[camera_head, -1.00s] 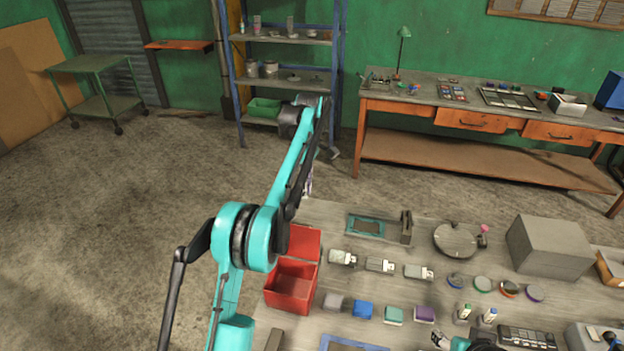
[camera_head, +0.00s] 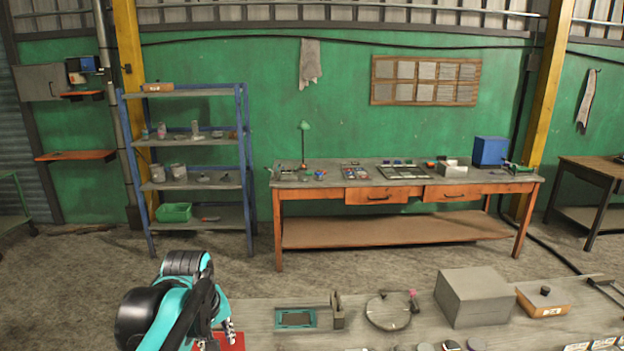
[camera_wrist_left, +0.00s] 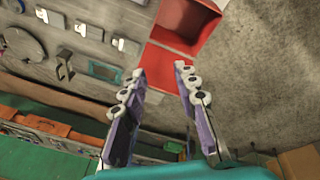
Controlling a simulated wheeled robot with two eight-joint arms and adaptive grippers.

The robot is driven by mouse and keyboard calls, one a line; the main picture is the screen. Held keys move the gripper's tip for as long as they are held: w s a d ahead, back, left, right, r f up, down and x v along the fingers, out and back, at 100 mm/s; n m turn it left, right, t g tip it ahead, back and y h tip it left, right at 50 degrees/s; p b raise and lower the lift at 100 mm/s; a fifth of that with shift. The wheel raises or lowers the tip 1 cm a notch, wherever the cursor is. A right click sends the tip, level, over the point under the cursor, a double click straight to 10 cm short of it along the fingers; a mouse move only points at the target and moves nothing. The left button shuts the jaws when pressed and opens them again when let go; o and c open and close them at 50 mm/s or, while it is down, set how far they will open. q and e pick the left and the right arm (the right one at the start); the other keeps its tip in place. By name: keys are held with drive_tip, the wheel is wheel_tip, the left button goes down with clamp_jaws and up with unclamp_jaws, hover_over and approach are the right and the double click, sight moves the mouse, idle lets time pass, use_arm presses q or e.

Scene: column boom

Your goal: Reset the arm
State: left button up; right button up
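My left arm shows at the bottom left of the head view, teal and black. Part of its gripper (camera_head: 228,330) shows there beside the red box (camera_head: 234,343) at the left end of the near workbench (camera_head: 262,315). In the left wrist view my left gripper (camera_wrist_left: 160,71) has its two fingers apart with nothing between them. The open red box (camera_wrist_left: 187,22) lies beyond the fingertips in that view. My right arm and gripper are not in view.
On the near bench are a teal-framed tray (camera_head: 295,318), a round dial (camera_head: 388,311), a grey block (camera_head: 474,297) and a wooden box (camera_head: 543,300). A shelf rack (camera_head: 188,137) and a long orange workbench (camera_head: 400,190) stand behind. Floor between is open.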

use_arm(q)
drive_tip(key=s+d+f+m+t+b, duration=0.2)
drive_tip(key=s+f+m+t+b, duration=0.2)
drive_tip(key=s+f, duration=1)
drive_tip(key=s+m, duration=0.1)
drive_tip(key=m, duration=0.2)
drive_tip(key=shift+m, duration=0.3)
